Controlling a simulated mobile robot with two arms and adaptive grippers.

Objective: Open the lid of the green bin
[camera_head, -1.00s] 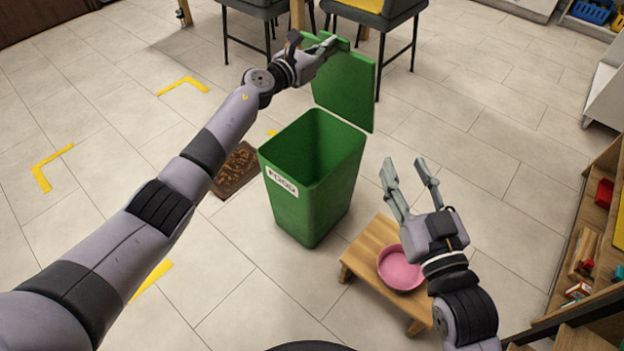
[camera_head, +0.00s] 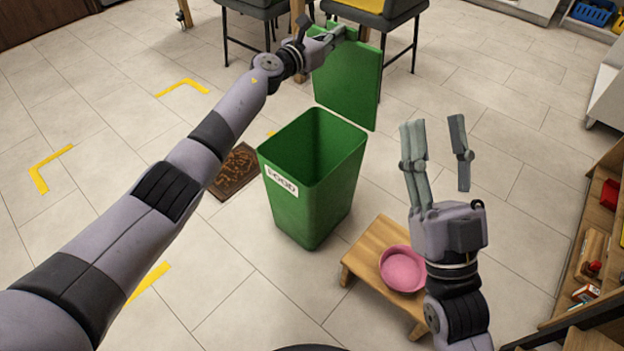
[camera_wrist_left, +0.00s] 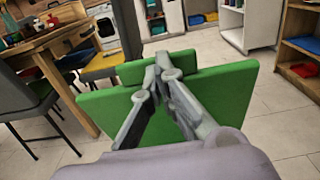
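The green bin (camera_head: 308,205) stands on the tiled floor with a FOOD label on its front and its inside showing empty. Its green lid (camera_head: 347,80) is swung up and stands upright behind the opening. My left gripper (camera_head: 345,33) is at the lid's top edge. In the left wrist view the fingers (camera_wrist_left: 163,75) of my left gripper come together at the lid (camera_wrist_left: 185,105); whether they pinch its edge or only touch it is hard to see. My right gripper (camera_head: 437,135) is open and empty, to the right of the bin.
A low wooden stool (camera_head: 375,245) with a pink bowl (camera_head: 402,269) stands right of the bin. A brown mat (camera_head: 236,175) lies to its left. Dark chairs (camera_head: 388,22) are behind the lid. Wooden shelves (camera_head: 590,240) stand at the right.

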